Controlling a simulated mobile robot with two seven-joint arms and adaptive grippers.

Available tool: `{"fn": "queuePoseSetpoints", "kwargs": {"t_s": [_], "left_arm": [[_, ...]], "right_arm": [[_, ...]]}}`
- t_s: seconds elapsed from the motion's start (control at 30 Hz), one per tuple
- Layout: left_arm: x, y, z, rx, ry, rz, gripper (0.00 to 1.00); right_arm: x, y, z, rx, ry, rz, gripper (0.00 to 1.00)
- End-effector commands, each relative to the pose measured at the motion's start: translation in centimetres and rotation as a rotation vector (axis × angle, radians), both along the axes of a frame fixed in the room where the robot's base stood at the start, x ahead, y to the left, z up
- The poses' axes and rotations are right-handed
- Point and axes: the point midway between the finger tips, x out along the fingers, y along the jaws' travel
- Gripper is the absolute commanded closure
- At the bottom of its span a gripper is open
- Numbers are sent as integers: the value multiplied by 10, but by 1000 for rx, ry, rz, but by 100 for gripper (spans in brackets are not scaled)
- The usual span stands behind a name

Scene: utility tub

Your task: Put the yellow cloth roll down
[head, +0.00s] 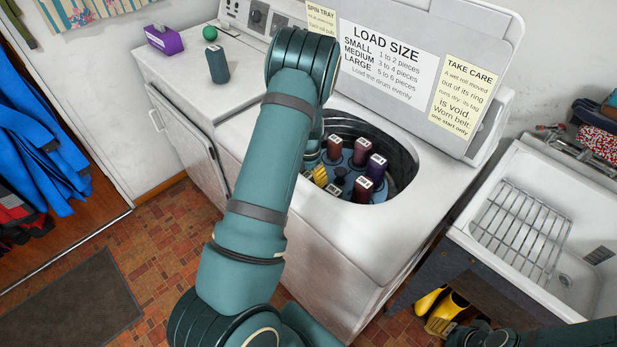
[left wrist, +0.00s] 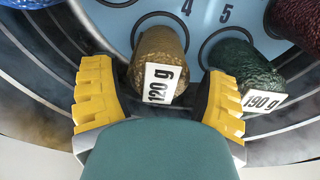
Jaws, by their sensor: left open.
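The yellow cloth roll (left wrist: 160,55) is mustard-brown and carries a white "120 g" tag. In the left wrist view it stands on the blue numbered plate (left wrist: 200,12) in the tub, by a dark ring outline. My left gripper (left wrist: 158,100) is open, with a yellow ridged finger on each side of the roll and a visible gap at the right finger. In the head view my left gripper (head: 326,181) is down inside the tub, and I cannot make out the yellow roll there. My right arm (head: 490,337) shows at the bottom right; its jaw state is unclear.
A green roll (left wrist: 243,68) tagged "190 g" stands close to the right finger. Several dark red and purple rolls (head: 375,167) stand on the plate. The tub wall (head: 402,160) surrounds them closely. A teal roll (head: 218,64) stands on the cabinet at left.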

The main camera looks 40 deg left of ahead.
Motion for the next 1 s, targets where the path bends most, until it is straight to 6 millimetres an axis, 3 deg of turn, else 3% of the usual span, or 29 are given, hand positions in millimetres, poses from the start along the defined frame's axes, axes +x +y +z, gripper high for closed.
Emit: {"fn": "queuePoseSetpoints", "kwargs": {"t_s": [0.3,0.5,0.7,1.0], "left_arm": [[1,0,67,1,-4,-1,25],[0,0,97,0,-1,0,25],[0,0,107,0,0,1,25],[0,0,107,0,1,1,25]], "right_arm": [[4,-1,14,-2,-10,-8,53],[6,-1,20,-4,-15,-11,53],[7,-1,21,-4,-16,-13,53],[7,-1,21,-4,-16,-13,53]]}}
